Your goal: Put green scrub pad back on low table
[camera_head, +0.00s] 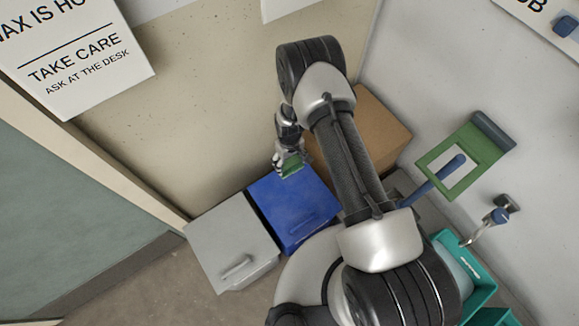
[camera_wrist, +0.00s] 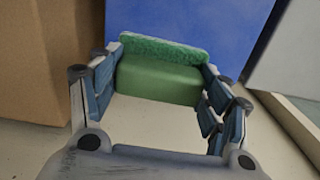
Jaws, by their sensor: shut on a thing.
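The green scrub pad (camera_wrist: 158,82) is between the fingers of my gripper (camera_wrist: 161,70) in the wrist view, with a lighter rough layer along its far edge. My gripper is shut on it, with fingers at its left and right ends. In the head view, my gripper (camera_head: 290,162) holds the pad (camera_head: 292,167) by the beige wall, at the far edge of a blue box. Whether the pad touches the box cannot be told. No low table can be made out for certain.
The blue box (camera_head: 293,212) stands between a grey box with a handle (camera_head: 215,240) and a brown box (camera_head: 385,125), which my arm partly hides. Teal bins (camera_head: 480,290) are at lower right. A green frame (camera_head: 477,138) and a blue-handled tool (camera_head: 440,176) are at right.

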